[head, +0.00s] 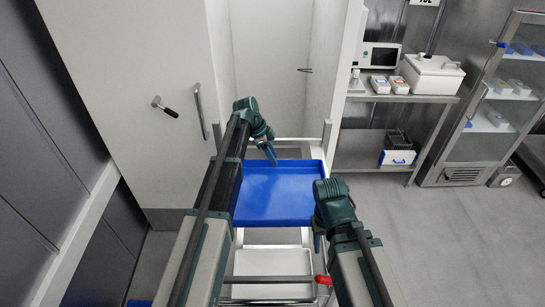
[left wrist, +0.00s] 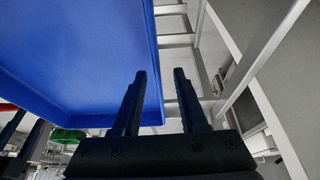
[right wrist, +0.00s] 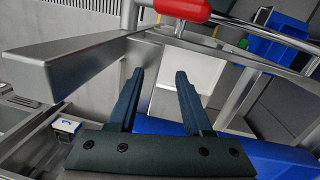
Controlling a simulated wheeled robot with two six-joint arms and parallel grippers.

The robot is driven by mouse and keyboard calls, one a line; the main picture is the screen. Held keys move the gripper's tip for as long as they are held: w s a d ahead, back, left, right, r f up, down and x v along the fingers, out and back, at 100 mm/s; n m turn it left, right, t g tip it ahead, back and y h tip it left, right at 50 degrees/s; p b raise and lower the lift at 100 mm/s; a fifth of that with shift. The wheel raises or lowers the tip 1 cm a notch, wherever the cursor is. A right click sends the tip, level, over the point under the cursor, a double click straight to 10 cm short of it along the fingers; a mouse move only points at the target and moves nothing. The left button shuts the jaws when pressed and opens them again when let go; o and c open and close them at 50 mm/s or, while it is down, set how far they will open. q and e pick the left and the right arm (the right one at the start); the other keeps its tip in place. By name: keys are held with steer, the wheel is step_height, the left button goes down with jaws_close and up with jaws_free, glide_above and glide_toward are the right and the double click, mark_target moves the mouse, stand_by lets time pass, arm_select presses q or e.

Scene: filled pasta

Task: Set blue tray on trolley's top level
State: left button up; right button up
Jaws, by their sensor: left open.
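The blue tray (head: 270,205) is empty and lies level within the outline of the metal trolley (head: 265,280). Whether it rests on the trolley's top or sits slightly above it, I cannot tell. My left gripper (head: 272,157) is open at the tray's far edge. In the left wrist view the tray's rim (left wrist: 153,60) runs between the fingers (left wrist: 160,75), without visible clamping. My right gripper (head: 318,242) is open near the tray's near right corner. In the right wrist view its fingers (right wrist: 162,75) have a clear gap, with the tray (right wrist: 235,150) below them.
The trolley has a red grip (head: 323,280) at its near right and a white lower shelf surface (head: 272,262). A white cabinet (head: 150,90) stands at the left. A steel bench (head: 400,97) with appliances and a glass-door fridge (head: 505,100) stand at the right. The floor (head: 445,240) at the right is clear.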

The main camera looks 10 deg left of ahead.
arm_select(q)
steer(key=shift+s+r+p, duration=0.1)
steer(key=shift+r+p, duration=0.3)
steer(key=shift+r, duration=0.45)
step_height(320, 180, up, 2)
steer(key=shift+r+p, duration=0.2)
steer(key=shift+p, duration=1.05)
step_height(320, 180, up, 10)
steer(key=p, duration=0.9)
steer(key=shift+p, duration=0.4)
arm_select(e)
step_height(320, 180, up, 14)
steer(key=shift+w+a, duration=0.1)
steer(key=shift+w, duration=0.05)
arm_select(q)
steer(key=shift+f, duration=0.1)
